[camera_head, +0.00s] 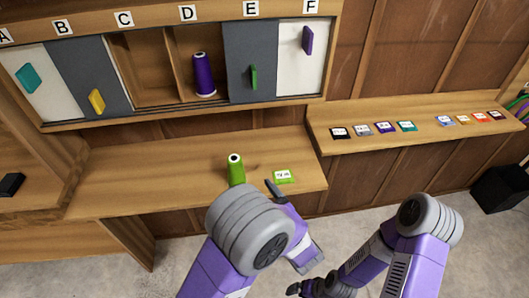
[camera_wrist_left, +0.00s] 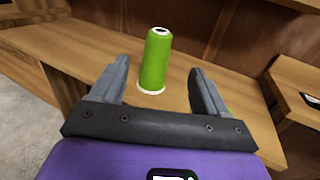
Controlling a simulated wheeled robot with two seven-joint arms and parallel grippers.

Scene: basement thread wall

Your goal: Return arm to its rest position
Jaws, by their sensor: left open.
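A green thread spool (camera_head: 236,170) stands upright on the lower wooden shelf (camera_head: 130,180). In the left wrist view the spool (camera_wrist_left: 155,60) stands beyond and between the fingers of my left gripper (camera_wrist_left: 158,68), which is open and empty. In the head view my left arm's grey joint hides most of this gripper; a dark tip shows right of the spool, apart from it. My right arm is low at the right, and its gripper (camera_head: 306,288) is near the bottom edge, too small and partly hidden to tell its opening.
A green card (camera_head: 283,177) lies on the shelf right of the spool. Above, a cabinet has sliding doors marked with letters; a purple spool (camera_head: 203,75) stands in the open compartment under D. A right shelf (camera_head: 370,147) holds several cards. A black box (camera_head: 500,188) stands at far right.

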